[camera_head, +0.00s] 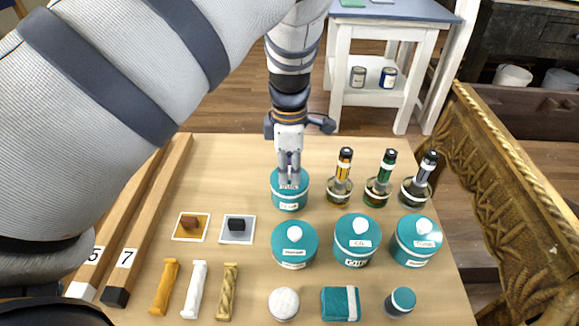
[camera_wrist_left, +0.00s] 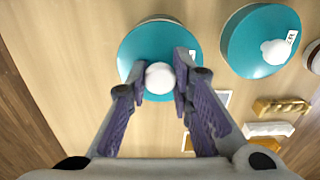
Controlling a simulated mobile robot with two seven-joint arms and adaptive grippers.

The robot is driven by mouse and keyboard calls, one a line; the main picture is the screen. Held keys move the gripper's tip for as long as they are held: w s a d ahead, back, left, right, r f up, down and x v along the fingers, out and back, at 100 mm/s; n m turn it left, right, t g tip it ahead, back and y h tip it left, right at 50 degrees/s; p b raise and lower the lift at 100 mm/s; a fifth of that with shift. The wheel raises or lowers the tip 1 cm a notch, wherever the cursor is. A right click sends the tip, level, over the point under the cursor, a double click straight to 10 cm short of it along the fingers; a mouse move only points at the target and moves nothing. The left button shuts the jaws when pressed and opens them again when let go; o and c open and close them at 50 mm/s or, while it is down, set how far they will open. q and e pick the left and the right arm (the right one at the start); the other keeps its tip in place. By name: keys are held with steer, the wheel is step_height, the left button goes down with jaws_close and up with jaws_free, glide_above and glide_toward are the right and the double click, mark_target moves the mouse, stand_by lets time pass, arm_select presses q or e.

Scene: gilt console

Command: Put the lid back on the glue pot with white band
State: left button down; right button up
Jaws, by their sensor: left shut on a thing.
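My left gripper (camera_head: 289,184) comes down from above at the back of the table and is shut on the white knob (camera_wrist_left: 160,77) of a round teal lid (camera_wrist_left: 140,50). The lid sits on or just over a teal pot (camera_head: 290,205) with a pale label; I cannot tell whether a gap remains between them. The fingers hide part of the lid in the head view. Three other lidded teal pots stand in front: one nearest (camera_head: 295,250), one in the middle (camera_head: 357,245) and one at right (camera_head: 416,245). I cannot clearly make out which pot carries a white band. My right gripper is not in view.
Several dark-necked bottles (camera_head: 377,192) stand right of the held lid. Two small square plates (camera_head: 238,238), coloured sticks (camera_head: 196,288), a white-topped jar (camera_head: 284,303), a teal block (camera_head: 341,303) and a small jar (camera_head: 400,301) lie nearer. A carved gilt edge (camera_head: 510,180) borders the right.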

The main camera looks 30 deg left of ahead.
arm_select(q)
steer(key=c, duration=1.3)
jaws_free()
steer(key=shift+c, duration=0.2)
steer(key=shift+o, duration=0.6)
steer(key=o, duration=0.4)
steer(key=shift+c, duration=0.2)
steer(key=shift+r+p, duration=0.9)
steer(key=shift+r, duration=2.7)
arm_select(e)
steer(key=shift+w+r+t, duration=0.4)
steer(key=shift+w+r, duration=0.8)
arm_select(q)
jaws_close()
